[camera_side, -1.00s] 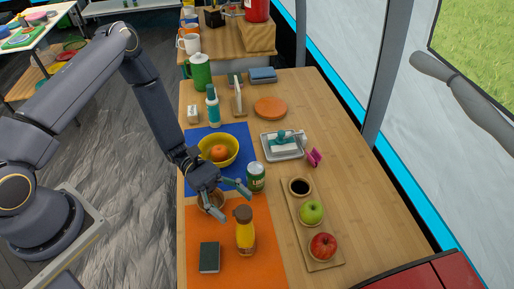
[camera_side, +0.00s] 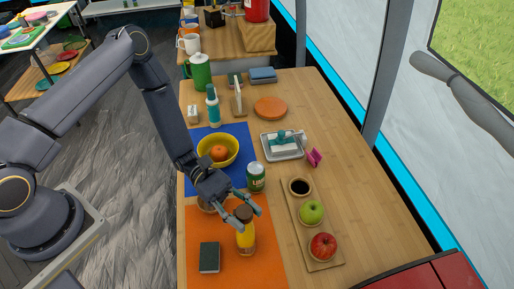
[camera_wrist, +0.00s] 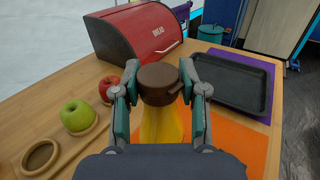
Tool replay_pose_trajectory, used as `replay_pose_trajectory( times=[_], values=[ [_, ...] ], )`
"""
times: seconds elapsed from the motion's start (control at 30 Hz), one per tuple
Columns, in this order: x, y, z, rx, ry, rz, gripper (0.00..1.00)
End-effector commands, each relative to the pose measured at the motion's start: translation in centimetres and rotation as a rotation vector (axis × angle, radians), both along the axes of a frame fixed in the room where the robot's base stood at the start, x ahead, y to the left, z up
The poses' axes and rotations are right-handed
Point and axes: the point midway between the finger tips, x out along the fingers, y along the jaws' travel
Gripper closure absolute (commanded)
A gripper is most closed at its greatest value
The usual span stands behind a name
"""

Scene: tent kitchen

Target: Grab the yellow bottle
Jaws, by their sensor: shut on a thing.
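The yellow bottle (camera_side: 246,240) with a brown cap stands upright on the orange mat (camera_side: 206,222) in the side view. In the wrist view its brown cap (camera_wrist: 159,83) and yellow body (camera_wrist: 160,125) sit between my fingers. My gripper (camera_side: 247,211) is shut on the bottle at its cap, one finger on each side. In the side view the fingers partly hide the cap. My gripper also shows in the wrist view (camera_wrist: 160,92), its teal-padded fingers pressed against the cap.
A wooden board (camera_side: 322,265) with a green apple (camera_side: 311,211) and a red apple (camera_side: 322,246) lies to the right. A green can (camera_side: 256,177) stands close behind the gripper. A dark box (camera_side: 209,257) lies left of the bottle. A red bread box (camera_wrist: 134,34) stands beyond.

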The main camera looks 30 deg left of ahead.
Motion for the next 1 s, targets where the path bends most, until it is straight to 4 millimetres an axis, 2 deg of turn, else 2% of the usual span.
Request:
replay_pose_trajectory(
  times=[0.03, 0.17, 0.73, 0.87, 1.0],
  values=[
    [0.0, 0.0, 0.0, 0.0, 0.0, 0.0, 0.86],
    [0.0, 0.0, 0.0, 0.0, 0.0, 0.0, 0.99],
    [0.0, 0.0, 0.3, -0.002, -0.001, 0.0, 1.0],
    [0.1, 0.0, 1.4, -0.003, -0.001, 0.001, 1.0],
    [0.1, 0.0, 3.9, -0.003, -0.005, 0.001, 1.0]
  ],
)
